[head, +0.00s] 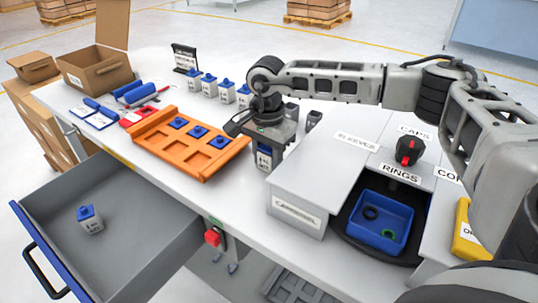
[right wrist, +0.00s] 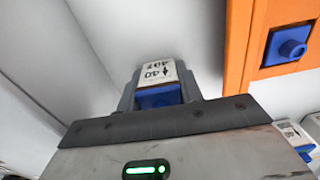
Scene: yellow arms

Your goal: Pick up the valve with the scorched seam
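My right gripper (head: 266,138) points down over the table beside the orange tray. Its fingers sit on both sides of a grey valve with a blue part and a printed label (head: 264,158); in the right wrist view the valve (right wrist: 156,72) shows between the fingers. I cannot tell whether it is clear of the table. Several similar valves (head: 209,86) stand in a row behind the tray. No scorched seam can be made out on any valve. My left gripper is not in view.
The orange tray (head: 168,156) holds several blue-topped pieces in its back row. The open drawer (head: 139,252) juts out at the front left. A grey raised unit (head: 318,165) and a blue bin (head: 403,230) are on the right. A cardboard box (head: 103,75) stands at the back left.

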